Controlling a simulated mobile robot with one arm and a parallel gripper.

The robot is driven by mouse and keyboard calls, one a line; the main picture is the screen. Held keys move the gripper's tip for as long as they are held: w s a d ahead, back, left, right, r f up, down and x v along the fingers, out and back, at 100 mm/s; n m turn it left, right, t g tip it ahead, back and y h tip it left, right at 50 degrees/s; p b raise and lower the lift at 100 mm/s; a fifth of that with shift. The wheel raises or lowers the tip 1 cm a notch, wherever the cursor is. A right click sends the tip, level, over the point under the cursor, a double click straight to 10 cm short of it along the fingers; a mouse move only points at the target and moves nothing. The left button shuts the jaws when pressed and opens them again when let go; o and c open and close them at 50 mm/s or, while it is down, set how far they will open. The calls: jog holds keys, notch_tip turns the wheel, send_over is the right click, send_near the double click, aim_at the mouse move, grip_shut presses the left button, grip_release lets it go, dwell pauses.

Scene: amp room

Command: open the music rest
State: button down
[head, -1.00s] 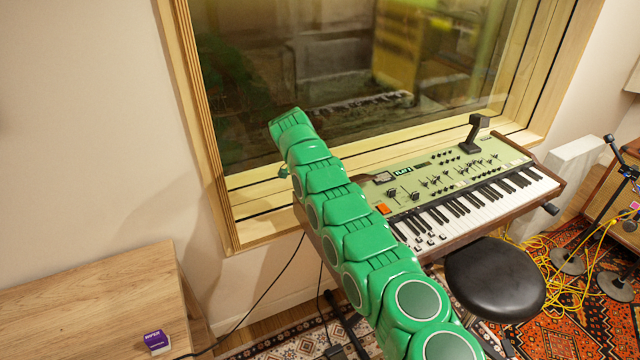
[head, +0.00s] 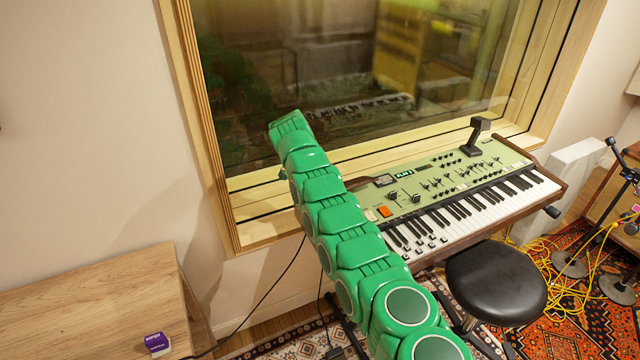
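The green-panelled keyboard (head: 445,191) stands below the window, with its keys facing the stool. A black upright piece with a bent top (head: 475,137) stands on the back right of its panel; I cannot tell whether this is the music rest. No other part is clearly a music rest. My green arm rises from the bottom of the view to the upper left and covers the left end of the keyboard. My gripper does not show; it is hidden behind the arm or out of view.
A round black stool (head: 495,283) stands before the keyboard. Yellow cables (head: 570,290) and microphone stands are on the rug at right. A wooden table (head: 95,300) with a small purple box (head: 157,343) is at lower left. The window frame (head: 205,140) is close behind the arm.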

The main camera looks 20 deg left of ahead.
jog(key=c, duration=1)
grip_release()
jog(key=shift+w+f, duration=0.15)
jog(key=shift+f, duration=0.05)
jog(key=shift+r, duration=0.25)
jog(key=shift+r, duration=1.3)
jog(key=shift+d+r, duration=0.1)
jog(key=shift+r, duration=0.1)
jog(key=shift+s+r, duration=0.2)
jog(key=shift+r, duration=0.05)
